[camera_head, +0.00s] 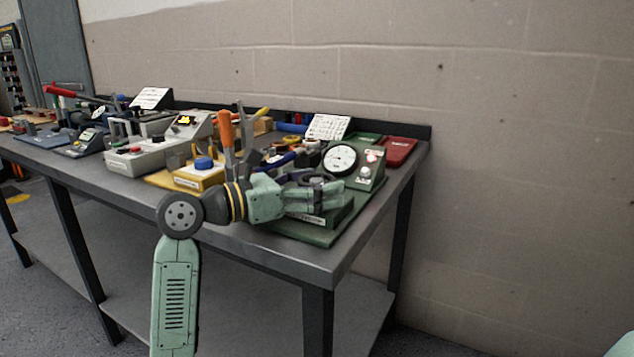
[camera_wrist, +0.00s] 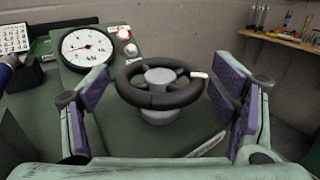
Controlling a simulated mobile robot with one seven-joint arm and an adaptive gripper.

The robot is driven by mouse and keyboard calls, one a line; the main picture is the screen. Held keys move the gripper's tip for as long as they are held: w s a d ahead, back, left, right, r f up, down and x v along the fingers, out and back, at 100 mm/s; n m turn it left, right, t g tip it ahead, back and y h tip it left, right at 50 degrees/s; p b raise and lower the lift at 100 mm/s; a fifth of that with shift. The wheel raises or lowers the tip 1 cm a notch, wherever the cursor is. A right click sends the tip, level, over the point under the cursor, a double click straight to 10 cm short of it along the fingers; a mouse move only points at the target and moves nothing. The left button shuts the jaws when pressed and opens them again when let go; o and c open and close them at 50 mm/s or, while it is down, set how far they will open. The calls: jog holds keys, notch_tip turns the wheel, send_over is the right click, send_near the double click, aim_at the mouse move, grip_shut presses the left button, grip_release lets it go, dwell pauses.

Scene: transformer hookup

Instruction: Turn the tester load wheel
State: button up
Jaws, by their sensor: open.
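The tester load wheel (camera_wrist: 159,83) is a black ring on a grey hub with a white grip on its right side, seen in the wrist view. It stands on the green tester, whose white round dial (camera_wrist: 87,47) is behind it to the left. The dial also shows in the head view (camera_head: 340,159). My gripper (camera_wrist: 165,105) is open, with one purple-padded finger on each side of the wheel. Both fingers look apart from the rim. In the head view my gripper (camera_head: 325,196) is over the tester base and hides most of the wheel.
A block wall (camera_head: 500,130) stands behind. A wooden shelf (camera_wrist: 285,40) shows at upper right.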

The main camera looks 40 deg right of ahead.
jog(key=c, duration=1.2)
jog(key=shift+n+t, duration=0.3)
jog(key=shift+t, duration=0.3)
